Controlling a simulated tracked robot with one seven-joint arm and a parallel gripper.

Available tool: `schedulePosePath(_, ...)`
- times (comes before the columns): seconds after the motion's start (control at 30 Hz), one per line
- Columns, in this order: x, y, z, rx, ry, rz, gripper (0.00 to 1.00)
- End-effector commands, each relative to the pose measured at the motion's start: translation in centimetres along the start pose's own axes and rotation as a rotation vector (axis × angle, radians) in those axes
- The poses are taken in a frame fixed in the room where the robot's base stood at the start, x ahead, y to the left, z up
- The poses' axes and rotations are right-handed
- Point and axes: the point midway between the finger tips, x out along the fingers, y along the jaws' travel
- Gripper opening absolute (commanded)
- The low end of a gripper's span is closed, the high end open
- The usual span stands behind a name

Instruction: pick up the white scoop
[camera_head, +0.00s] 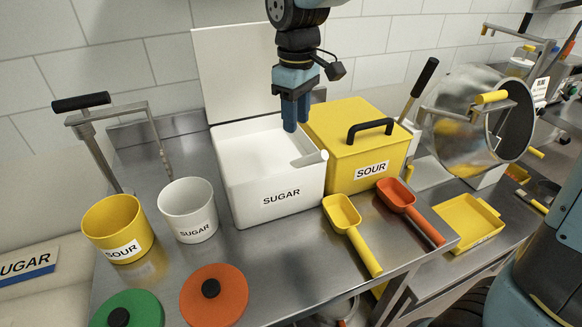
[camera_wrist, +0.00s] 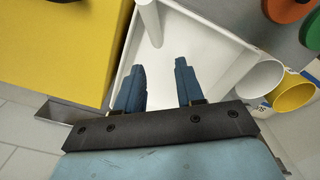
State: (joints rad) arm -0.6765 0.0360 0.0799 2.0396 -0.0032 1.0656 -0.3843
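The white scoop (camera_head: 308,159) lies in the white bin labelled SUGAR (camera_head: 279,197), with its handle end at the bin's front right corner. The rest of it is hard to tell from the white bin. In the wrist view a white handle (camera_wrist: 149,18) runs in from the top edge, ahead of the fingertips. My gripper (camera_head: 290,126) points down over the rear part of the bin, to the left of the scoop's handle. In the wrist view my gripper (camera_wrist: 160,64) has its fingers apart, with only the bin's white inside between them.
A yellow SOUR bin (camera_head: 335,135) with a black-handled lid stands close on the right. A yellow scoop (camera_head: 351,234) and an orange scoop (camera_head: 410,211) lie in front. A white SUGAR cup (camera_head: 188,211) and yellow SOUR cup (camera_head: 118,229) stand left. A white lid panel (camera_head: 235,75) rises behind.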

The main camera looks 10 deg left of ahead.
Motion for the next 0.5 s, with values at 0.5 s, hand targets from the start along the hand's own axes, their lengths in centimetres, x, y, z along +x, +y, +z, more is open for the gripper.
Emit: schedulePosePath(0.5,7.4,0.6,0.4,0.013,-0.001,0.000,0.37)
